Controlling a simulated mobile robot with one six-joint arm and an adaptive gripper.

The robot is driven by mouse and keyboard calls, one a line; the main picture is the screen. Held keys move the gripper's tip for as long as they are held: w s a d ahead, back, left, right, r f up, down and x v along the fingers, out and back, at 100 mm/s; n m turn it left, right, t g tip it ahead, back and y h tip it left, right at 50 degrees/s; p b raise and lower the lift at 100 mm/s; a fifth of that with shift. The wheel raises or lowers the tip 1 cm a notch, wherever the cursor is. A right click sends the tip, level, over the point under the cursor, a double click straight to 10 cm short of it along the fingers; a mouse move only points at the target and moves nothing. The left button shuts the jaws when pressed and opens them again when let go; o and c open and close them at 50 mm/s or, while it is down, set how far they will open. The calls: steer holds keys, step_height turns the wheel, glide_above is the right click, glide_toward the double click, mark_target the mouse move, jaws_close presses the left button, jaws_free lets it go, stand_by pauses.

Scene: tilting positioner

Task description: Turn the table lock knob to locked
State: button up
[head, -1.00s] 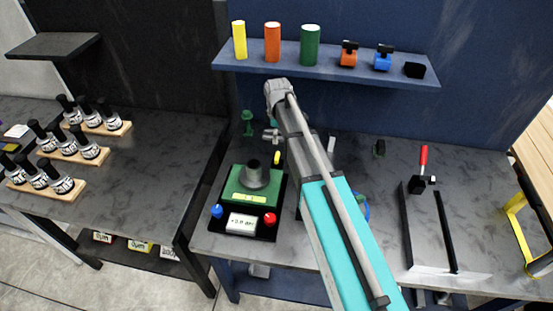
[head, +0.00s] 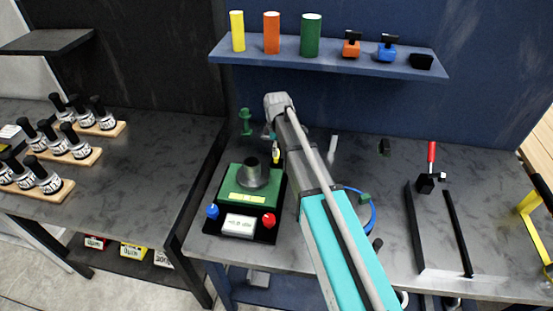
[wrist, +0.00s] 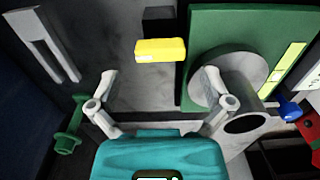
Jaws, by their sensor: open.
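The tilting positioner has a green table (head: 236,190) with a grey cylinder on it, on a black base. A small yellow knob (head: 276,155) stands at its back right corner, which I take as the table lock knob. In the wrist view the yellow knob (wrist: 160,49) lies crosswise beside the green table (wrist: 194,25), in front of a dark block. My gripper (wrist: 159,76) is open, its fingers wide apart. The knob shows beyond the fingertips, roughly centred between them, with no contact visible. In the head view my gripper is small and partly hidden behind my arm.
A blue knob (head: 212,211), a red knob (head: 268,220) and a display (head: 239,225) are at the positioner's front. A green post (head: 246,122) stands behind it. A red-handled clamp (head: 430,170) is on the right. A shelf (head: 330,58) with coloured cylinders hangs above.

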steer(key=shift+f+b, duration=1.45)
steer(key=shift+f, duration=0.35)
steer(key=c, duration=1)
